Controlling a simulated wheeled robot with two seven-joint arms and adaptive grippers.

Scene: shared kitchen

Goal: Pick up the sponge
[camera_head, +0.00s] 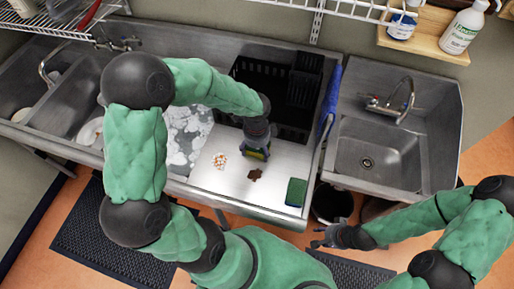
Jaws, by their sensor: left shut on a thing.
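My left gripper (256,152) points down over the metal counter (225,200) and is shut on a yellow-and-green sponge (258,155), mostly hidden by the fingers. I cannot tell whether this sponge still touches the counter. A second sponge, green with a yellowish edge (296,192), lies on the counter near its front right corner, apart from the gripper. My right gripper (320,238) is low in front of the counter, away from both sponges. It is too small to tell whether it is open.
A brown stain (255,174) and a patch of crumbs (220,160) lie on the counter. A black crate (288,122) stands behind. A blue cloth (330,103) hangs at the right edge, beside a small sink (375,155). Sinks and soapy suds are on the left.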

